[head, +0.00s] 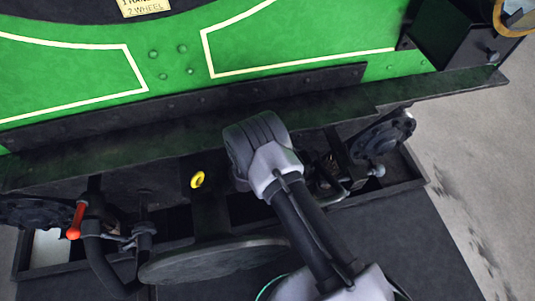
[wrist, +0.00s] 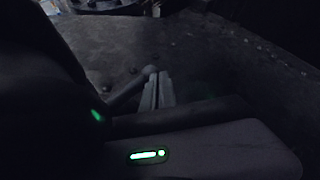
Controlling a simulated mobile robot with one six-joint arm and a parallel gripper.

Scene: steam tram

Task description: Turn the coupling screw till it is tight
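In the wrist view, a dark rod with a rounded end (wrist: 150,70), perhaps the coupling screw's handle, slants up beside my gripper (wrist: 160,88). The two pale fingers lie side by side with only a thin dark line between them. The rod shows left of the fingers; whether they touch it I cannot tell. In the head view my arm reaches under the tram's buffer beam (head: 235,125), and my gripper is hidden behind the arm. I cannot make out the screw's thread there. A grey ball-ended part (head: 376,170) shows right of the arm.
A dark oval buffer plate (head: 214,261) stands left of my arm. A red handle (head: 76,220) and a black hose (head: 100,262) are at the far left. Pale ground lies right.

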